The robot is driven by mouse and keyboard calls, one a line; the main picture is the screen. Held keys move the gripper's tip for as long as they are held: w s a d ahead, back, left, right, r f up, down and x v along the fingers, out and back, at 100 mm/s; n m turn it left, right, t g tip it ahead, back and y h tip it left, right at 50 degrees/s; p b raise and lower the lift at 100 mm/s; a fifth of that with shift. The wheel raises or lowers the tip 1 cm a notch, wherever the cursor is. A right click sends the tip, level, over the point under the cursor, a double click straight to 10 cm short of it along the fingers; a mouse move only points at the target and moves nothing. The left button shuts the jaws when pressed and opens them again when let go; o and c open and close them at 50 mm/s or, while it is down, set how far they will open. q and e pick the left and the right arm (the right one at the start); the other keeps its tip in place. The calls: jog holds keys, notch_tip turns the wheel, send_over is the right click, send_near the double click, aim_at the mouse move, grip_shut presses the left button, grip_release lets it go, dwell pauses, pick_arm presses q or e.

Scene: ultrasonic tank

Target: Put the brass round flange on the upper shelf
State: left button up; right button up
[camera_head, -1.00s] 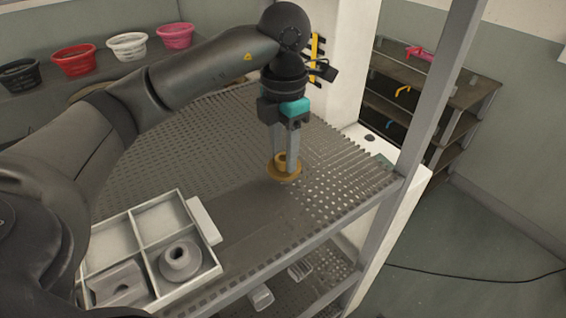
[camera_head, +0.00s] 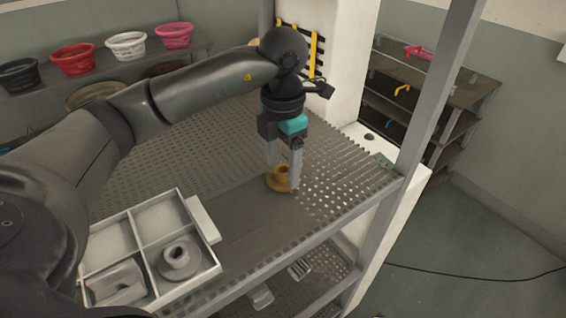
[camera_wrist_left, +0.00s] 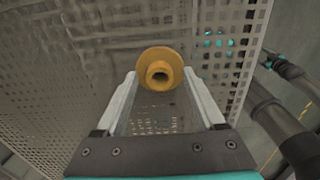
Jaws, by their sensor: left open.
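The brass round flange (camera_head: 279,179) rests on the perforated upper shelf (camera_head: 225,125), near its right side. My left gripper (camera_head: 283,184) is open over it, with its fingers pointing down on either side. In the left wrist view the flange (camera_wrist_left: 160,70) shows its round rim and central hub, between and slightly beyond the fingertips of the open left gripper (camera_wrist_left: 160,82). A gap shows between the fingers and the hub. My right gripper is not in view.
A white divided tray (camera_head: 150,218) at the front left holds a grey round flange (camera_head: 179,258) and a grey block (camera_head: 116,284). A metal post (camera_head: 437,85) stands right of the shelf. A lower shelf (camera_head: 325,275) holds grey parts. Baskets (camera_head: 127,45) stand behind.

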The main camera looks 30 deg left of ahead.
aim_at(283, 170)
pick_arm(q)
jog(key=shift+r, duration=0.15)
notch_tip(283, 170, up, 12)
jog(key=p, duration=0.1)
jog(key=shift+p, duration=0.3)
dwell(0.7)
